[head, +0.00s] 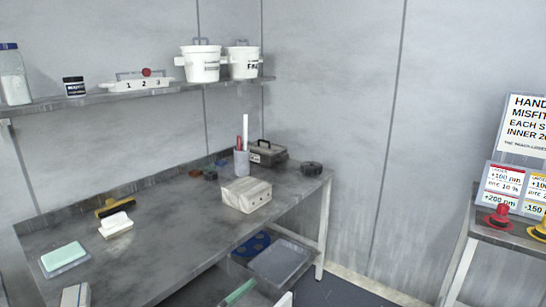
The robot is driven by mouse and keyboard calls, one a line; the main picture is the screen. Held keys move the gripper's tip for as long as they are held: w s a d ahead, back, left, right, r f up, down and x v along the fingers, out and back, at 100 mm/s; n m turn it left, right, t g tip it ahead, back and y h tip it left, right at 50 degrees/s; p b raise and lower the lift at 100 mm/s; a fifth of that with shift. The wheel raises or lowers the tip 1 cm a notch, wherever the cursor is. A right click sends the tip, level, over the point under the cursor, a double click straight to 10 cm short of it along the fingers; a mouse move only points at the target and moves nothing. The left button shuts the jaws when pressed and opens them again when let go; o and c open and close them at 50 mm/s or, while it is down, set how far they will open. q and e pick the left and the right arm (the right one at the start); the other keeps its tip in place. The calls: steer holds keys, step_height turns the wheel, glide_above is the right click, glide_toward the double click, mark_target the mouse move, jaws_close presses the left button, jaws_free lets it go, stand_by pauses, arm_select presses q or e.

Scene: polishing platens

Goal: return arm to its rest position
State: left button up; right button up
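Neither of my grippers shows in the head view, and no part of my arms can be made out with certainty. The grey metal workbench (165,240) stands in front of me at the left and centre. Whether either gripper is open or holding something cannot be seen.
On the bench are a beige box (246,195), a pen cup (241,162), a grey case (266,153), a brush (114,207) and a green pad (64,257). White buckets (201,65) stand on the wall shelf (110,98). A side table (490,232) holds red and yellow knobs.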

arm_select(q)
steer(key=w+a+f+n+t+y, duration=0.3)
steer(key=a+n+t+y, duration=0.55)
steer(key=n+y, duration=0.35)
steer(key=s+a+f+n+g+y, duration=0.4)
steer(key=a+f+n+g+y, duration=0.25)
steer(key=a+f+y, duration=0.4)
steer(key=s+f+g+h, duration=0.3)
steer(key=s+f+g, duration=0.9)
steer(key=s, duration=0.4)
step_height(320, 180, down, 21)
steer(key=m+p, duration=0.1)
steer(key=p, duration=0.5)
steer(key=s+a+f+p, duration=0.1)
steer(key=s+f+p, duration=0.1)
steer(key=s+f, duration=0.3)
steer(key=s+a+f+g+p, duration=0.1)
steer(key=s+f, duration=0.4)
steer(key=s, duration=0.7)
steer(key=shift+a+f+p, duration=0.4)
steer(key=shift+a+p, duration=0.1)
steer(key=shift+p, duration=0.25)
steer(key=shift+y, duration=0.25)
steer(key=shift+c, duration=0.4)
